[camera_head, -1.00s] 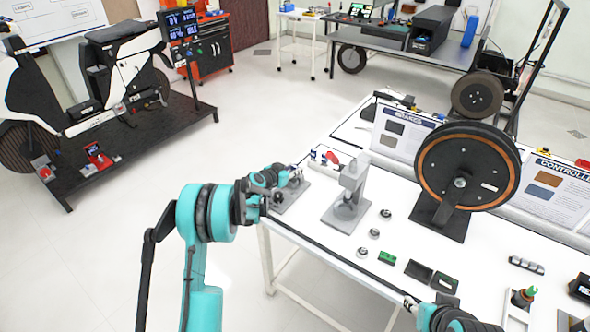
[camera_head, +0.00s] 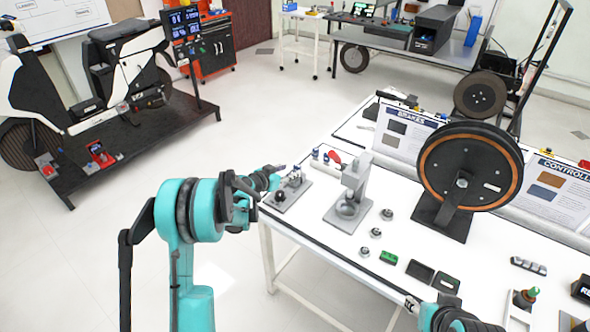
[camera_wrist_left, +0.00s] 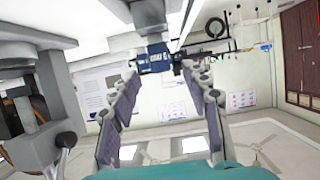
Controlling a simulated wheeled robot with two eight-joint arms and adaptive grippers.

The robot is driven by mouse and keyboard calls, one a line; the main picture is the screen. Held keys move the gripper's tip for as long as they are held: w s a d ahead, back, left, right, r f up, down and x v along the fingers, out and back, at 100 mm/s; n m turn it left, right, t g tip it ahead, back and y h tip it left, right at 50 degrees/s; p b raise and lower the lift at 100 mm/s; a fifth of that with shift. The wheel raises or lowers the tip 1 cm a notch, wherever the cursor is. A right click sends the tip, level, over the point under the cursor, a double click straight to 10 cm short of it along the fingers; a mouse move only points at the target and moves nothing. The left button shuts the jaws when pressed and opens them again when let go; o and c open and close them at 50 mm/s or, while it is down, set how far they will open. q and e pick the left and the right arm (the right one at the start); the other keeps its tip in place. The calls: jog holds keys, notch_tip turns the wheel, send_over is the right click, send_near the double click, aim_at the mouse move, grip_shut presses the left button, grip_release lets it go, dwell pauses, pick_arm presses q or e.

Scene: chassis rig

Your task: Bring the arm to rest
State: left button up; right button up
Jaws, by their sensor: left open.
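My left arm (camera_head: 190,245) rises from the bottom of the head view, bent at a teal joint. My left gripper (camera_head: 280,170) is by the table's left end, near the grey base plate fixture (camera_head: 288,193). Much of the gripper is hidden behind my wrist in the head view. In the left wrist view its two fingers (camera_wrist_left: 165,80) stand wide apart with nothing held between them.
The white table (camera_head: 330,245) holds a grey press stand (camera_head: 354,195), small round parts (camera_head: 376,233), a green block (camera_head: 388,257) and a large wheel (camera_head: 470,165) on a stand. A motorcycle rig (camera_head: 110,100) stands at left. The floor (camera_head: 90,260) left of my arm is clear.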

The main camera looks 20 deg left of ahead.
pick_arm(q)
jog(key=v, duration=0.6)
jog(key=s+d+r+g, duration=0.1)
jog(key=s+d+r, duration=0.2)
jog(key=s, duration=0.2)
jog(key=s+d+r+n+g+y, duration=0.1)
jog(key=s+d+r, duration=0.25)
jog(key=s, duration=0.25)
jog(key=s+d+r+g, duration=0.2)
jog(key=s+d, duration=0.1)
jog(key=s, duration=0.2)
jog(key=s+f+n+g+y, duration=0.1)
jog(key=s+f+n+y, duration=0.1)
jog(key=s, duration=1.9)
jog(key=shift+s+d+n+g+y, duration=0.25)
jog(key=shift+n+g+y, duration=0.2)
jog(key=shift+y, duration=0.35)
